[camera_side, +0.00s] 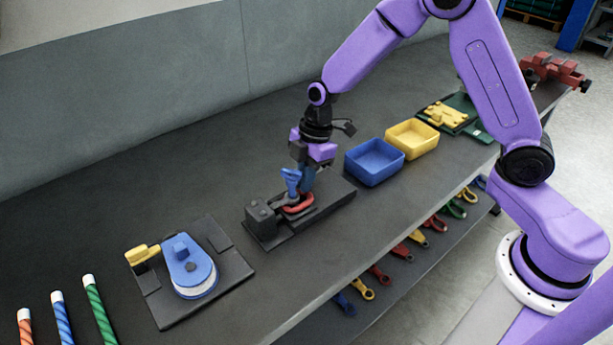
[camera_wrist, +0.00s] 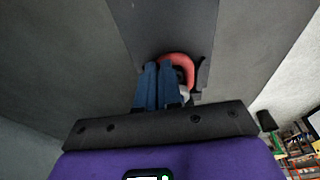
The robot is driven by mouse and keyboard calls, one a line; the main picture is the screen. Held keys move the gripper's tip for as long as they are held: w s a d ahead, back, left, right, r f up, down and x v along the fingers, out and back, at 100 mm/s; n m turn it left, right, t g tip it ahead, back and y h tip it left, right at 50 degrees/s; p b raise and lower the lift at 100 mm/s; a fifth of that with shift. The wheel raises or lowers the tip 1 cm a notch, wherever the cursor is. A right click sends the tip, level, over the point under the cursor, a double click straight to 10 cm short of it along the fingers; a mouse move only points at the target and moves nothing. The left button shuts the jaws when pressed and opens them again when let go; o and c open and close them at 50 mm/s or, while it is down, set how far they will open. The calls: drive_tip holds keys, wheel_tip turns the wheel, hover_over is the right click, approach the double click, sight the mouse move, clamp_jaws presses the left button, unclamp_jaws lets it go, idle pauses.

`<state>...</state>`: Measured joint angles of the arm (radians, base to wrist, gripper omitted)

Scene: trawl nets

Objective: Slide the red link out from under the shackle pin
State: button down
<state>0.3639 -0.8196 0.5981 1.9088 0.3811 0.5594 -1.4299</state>
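The red link (camera_side: 299,207) lies low on a dark fixture (camera_side: 326,212) in the side view, beside a black block. A blue upright piece with a forked top (camera_side: 291,182), apparently the shackle pin, stands over it. My gripper (camera_side: 305,190) points down just behind the blue piece, its fingertips at the link. In the wrist view, the two blue fingers (camera_wrist: 158,66) are close together and the red link (camera_wrist: 177,59) curves out from their tips. They appear shut on one side of it. The fingers hide that part of the link and the contact itself.
A blue tray (camera_side: 374,174) and a yellow tray (camera_side: 412,152) stand to the right. A board with a blue pulley block (camera_side: 190,262) lies to the left, near several striped rods. Bare bench lies between the fixtures, and a wall runs behind.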

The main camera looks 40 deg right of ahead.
sight(328, 181)
drive_tip(key=shift+s+f, duration=0.2)
drive_tip(key=shift+f, duration=0.1)
drive_tip(key=d, duration=0.7)
drive_tip(key=shift+d, duration=0.35)
drive_tip(key=shift+a, duration=0.1)
